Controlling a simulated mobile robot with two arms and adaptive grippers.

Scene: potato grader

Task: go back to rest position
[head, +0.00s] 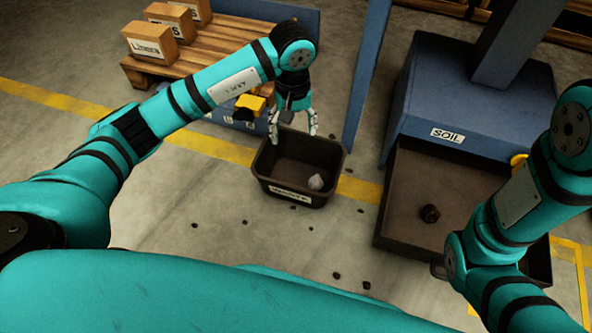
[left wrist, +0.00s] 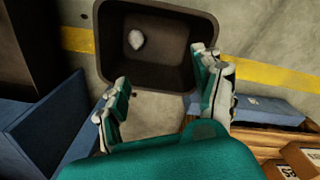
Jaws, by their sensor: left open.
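My left gripper (head: 292,122) is open and empty above the far edge of a dark bin (head: 332,152). In the left wrist view its two fingers (left wrist: 168,95) are spread apart over the near rim of the bin (left wrist: 201,30). A pale grey lump (head: 316,182) lies inside the bin; it also shows in the left wrist view (left wrist: 136,39).
A blue machine labelled SOIL (head: 440,98) stands at the right, with a dark tray (head: 398,222) holding a brown clod (head: 430,213). A wooden pallet (head: 200,58) with cardboard boxes is at the back left. Small dark crumbs are scattered on the floor.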

